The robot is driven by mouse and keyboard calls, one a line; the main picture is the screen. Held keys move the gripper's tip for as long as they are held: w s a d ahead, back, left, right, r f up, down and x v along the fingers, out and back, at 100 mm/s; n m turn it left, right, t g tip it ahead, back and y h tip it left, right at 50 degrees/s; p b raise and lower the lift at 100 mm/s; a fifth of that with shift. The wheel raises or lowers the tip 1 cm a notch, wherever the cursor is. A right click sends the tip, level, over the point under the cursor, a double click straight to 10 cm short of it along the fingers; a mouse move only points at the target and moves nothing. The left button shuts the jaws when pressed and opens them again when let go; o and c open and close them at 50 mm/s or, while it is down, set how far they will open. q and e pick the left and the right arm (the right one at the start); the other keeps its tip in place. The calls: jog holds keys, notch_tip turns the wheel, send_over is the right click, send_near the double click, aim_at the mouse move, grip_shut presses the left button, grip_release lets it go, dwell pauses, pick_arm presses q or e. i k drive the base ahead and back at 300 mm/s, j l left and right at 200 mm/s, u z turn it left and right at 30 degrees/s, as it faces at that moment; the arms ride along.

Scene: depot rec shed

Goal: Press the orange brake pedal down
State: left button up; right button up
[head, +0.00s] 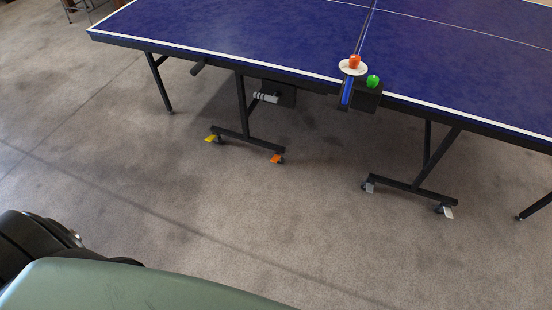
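The orange brake pedal (276,159) is a small flat tab at a caster on the right end of a black table-leg foot, near the floor under the blue ping-pong table (230,32). It looks slightly tilted, but I cannot tell for sure whether it is up or down. A similar yellow pedal (210,139) is at the left end of the same foot. Neither of my grippers is in view. A dark rounded part of my own body and a green surface fill the lower left.
Two grey-white pedals (447,212) (369,187) sit on the right leg's foot.

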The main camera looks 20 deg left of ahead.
aim_at(275, 158)
jog(key=i+j, duration=0.9)
jog(key=j+u, duration=0.05)
